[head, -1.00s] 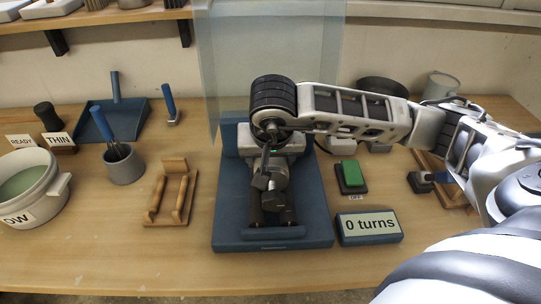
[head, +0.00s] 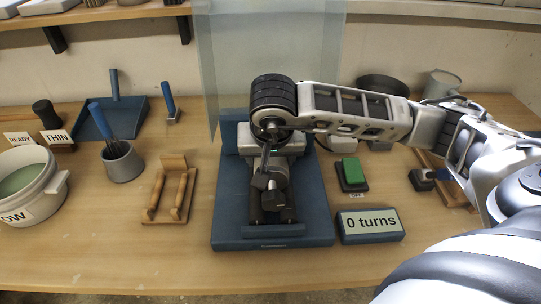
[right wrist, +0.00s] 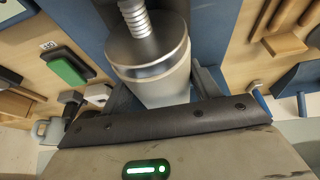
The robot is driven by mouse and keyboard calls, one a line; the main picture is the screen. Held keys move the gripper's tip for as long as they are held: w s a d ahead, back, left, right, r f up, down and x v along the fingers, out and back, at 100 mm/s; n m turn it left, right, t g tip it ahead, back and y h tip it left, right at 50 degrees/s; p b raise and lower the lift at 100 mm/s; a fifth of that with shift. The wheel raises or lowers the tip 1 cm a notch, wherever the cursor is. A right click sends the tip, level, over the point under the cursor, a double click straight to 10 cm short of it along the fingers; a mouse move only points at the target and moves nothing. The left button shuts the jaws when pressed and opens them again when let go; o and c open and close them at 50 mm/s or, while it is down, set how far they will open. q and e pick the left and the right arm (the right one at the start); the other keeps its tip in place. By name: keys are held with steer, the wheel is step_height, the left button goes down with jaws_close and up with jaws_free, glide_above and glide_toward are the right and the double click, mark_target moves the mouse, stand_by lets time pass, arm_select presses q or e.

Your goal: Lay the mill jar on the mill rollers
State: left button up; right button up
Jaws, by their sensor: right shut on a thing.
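The mill is a blue base (head: 225,225) in the middle of the bench. Its dark rollers (head: 272,215) are partly covered by my right gripper (head: 268,182), which hangs over them from above. In the right wrist view the mill jar (right wrist: 148,62) is a silvery metal cylinder with a threaded stem on its end. It sits between the fingers of my right gripper (right wrist: 165,98), which is shut on it. In the head view the jar is mostly hidden by my gripper and wrist. I cannot tell whether it touches the rollers. My left gripper is not in view.
A clear upright screen (head: 222,60) stands behind the mill. A green button (head: 350,170) and a "0 turns" display (head: 370,224) are to its right. An empty wooden cradle (head: 168,200), a brush cup (head: 124,164) and a white pot (head: 42,205) are to its left.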

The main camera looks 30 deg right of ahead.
steer(key=shift+w+f+b, duration=0.1)
steer(key=shift+f+b, duration=0.45)
steer(key=shift+b, duration=0.2)
stand_by(1.2)
steer(key=o, duration=1.8)
steer(key=shift+o, duration=0.2)
steer(key=shift+f, duration=0.15)
steer(key=shift+r+p, duration=1.05)
steer(key=shift+r, duration=1)
steer(key=shift+r+p, duration=0.55)
steer(key=shift+r, duration=0.55)
